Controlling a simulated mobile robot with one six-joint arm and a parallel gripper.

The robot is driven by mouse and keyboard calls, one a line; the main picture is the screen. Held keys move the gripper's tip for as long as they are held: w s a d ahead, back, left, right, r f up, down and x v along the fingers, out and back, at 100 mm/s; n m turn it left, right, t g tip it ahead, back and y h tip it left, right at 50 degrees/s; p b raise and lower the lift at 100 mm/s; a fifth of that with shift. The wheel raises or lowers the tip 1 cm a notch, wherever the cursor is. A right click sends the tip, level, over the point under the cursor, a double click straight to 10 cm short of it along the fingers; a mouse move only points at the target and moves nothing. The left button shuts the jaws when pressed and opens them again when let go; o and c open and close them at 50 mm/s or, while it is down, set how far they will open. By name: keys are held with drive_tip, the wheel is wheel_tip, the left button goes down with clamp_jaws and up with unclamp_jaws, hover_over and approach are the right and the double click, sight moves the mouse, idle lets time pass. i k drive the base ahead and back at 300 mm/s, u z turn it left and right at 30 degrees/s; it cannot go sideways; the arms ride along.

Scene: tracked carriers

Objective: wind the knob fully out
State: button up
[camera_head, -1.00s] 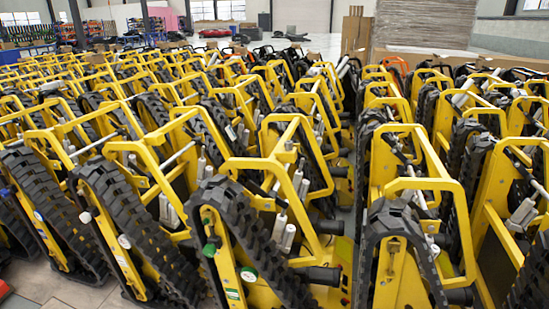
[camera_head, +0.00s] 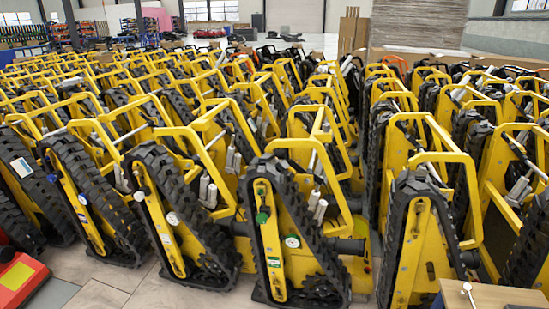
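Several small round knobs or discs show, and I cannot tell which one the task means. A green knob (camera_head: 262,217) is on the yellow side plate of a tracked carrier (camera_head: 268,245) at the front middle. A small pale knob-like piece on a thin stem (camera_head: 467,288) stands on a tan top (camera_head: 500,297) at the bottom right. A dark round piece (camera_head: 6,254) sits on a red and yellow-green object (camera_head: 18,278) at the bottom left. How far out any of them is wound cannot be seen. My gripper is not in view.
Rows of yellow carriers with black tracks fill the floor, packed closely. A narrow gap (camera_head: 373,220) runs between the middle and right groups. Grey tiled floor (camera_head: 100,292) is bare at the front left. Cardboard (camera_head: 352,35) and a stacked pale pile (camera_head: 418,22) stand at the back.

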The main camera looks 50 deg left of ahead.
sight(51, 177)
drive_tip(key=u, duration=4.1)
drive_tip(key=i, duration=3.7)
drive_tip(key=z, duration=2.05)
